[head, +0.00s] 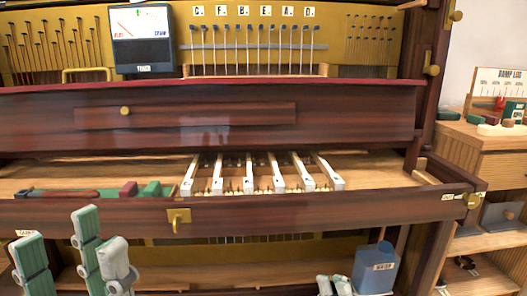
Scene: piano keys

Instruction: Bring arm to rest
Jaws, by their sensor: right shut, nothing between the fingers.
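My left gripper (68,246) is at the lower left, in front of the piano's front rail. Its grey-green fingers point up and stand apart, with nothing seen between them. My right gripper (334,284) is at the bottom edge, right of the middle, low in front of the piano. Its pale fingers are close together, shut and empty, and most of it is cut off by the frame. The piano (350,204) is open, and several white keys (248,176) lie in a row on its wooden key bed. Neither gripper visibly touches the keys.
Green and dark red blocks (130,189) lie on the key bed's left. A meter (143,38) stands above. A wooden cabinet (495,152) with small items is at the right. A brass latch (179,217) sticks out of the rail.

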